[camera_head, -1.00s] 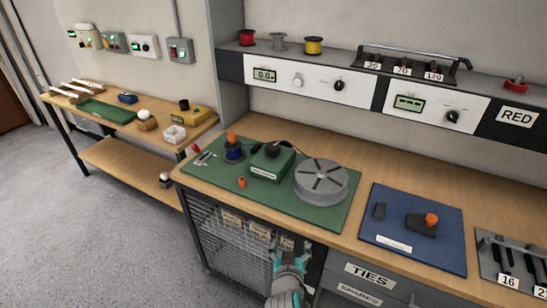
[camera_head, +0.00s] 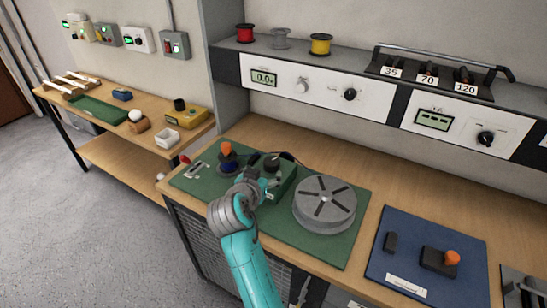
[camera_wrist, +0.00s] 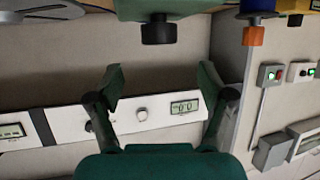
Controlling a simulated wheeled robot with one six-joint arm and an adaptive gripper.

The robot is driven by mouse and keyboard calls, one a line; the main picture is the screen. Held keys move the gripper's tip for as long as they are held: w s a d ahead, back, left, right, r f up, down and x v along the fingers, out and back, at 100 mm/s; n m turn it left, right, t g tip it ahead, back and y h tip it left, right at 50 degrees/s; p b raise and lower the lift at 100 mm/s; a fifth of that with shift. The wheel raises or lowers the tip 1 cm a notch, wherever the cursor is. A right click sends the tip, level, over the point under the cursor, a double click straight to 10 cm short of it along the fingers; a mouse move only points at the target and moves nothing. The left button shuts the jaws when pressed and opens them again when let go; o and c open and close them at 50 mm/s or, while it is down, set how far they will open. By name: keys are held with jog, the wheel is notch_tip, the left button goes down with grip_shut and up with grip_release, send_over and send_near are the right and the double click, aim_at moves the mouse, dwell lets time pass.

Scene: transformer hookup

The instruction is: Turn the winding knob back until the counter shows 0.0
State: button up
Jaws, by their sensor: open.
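A green box (camera_head: 284,192) with a black knob (camera_head: 271,161) on top stands on the green mat. In the wrist view, which is upside down, the black knob (camera_wrist: 158,30) shows beyond my fingertips. My gripper (camera_head: 268,184) is at the front left of the box and hides part of it. In the wrist view my gripper (camera_wrist: 163,85) is open, with nothing between its fingers. The counter display (camera_head: 264,77) on the white wall panel seems to read 0.0, with small digits; it also shows in the wrist view (camera_wrist: 184,107). A pale knob (camera_head: 302,86) sits beside it.
An orange-topped post on a blue spool (camera_head: 229,164) stands left of the box. A grey slotted disc (camera_head: 324,203) stands close on its right. A blue mat (camera_head: 405,275) with an orange-knobbed device (camera_head: 440,261) lies farther right. Bare bench lies behind the green mat (camera_head: 330,254).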

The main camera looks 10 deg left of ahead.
aim_at(270, 165)
jog(key=x, duration=1)
jog(key=shift+w+d, duration=0.1)
jog(key=shift+w, duration=0.05)
jog(key=c, duration=1.2)
